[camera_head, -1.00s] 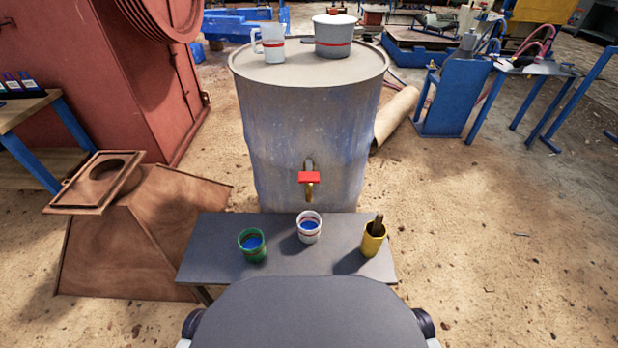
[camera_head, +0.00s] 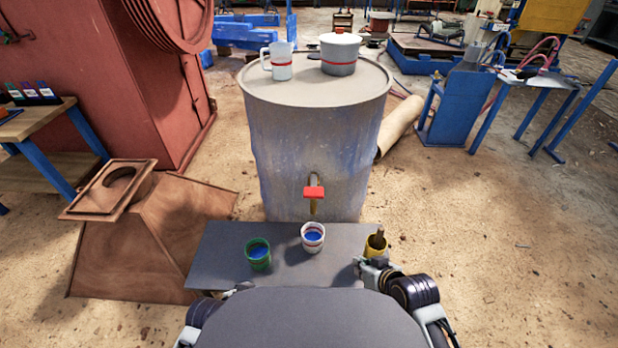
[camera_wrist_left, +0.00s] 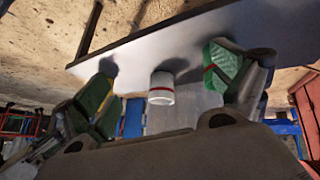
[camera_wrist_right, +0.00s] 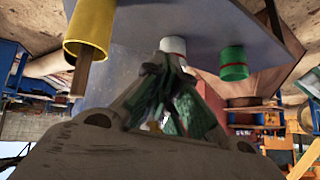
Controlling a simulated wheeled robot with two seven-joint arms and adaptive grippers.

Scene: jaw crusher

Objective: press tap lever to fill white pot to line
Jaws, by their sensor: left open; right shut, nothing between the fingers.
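The white pot (camera_head: 313,238) with a red line stands upright on the grey bench below the tap, with blue inside; the level against the line is hard to tell. It also shows in the left wrist view (camera_wrist_left: 161,88) and right wrist view (camera_wrist_right: 172,46). The tap has a red lever (camera_head: 314,193) on the front of the grey drum. My right gripper (camera_head: 362,264) is low at the bench's right front, beside the yellow cup, apart from the lever; its fingers (camera_wrist_right: 172,88) are together and empty. My left gripper (camera_wrist_left: 163,85) is open and empty, near the bench front, mostly hidden in the head view.
A green cup (camera_head: 258,254) with blue inside stands left of the pot. A yellow cup (camera_head: 375,249) holding a brown stick stands at the right.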

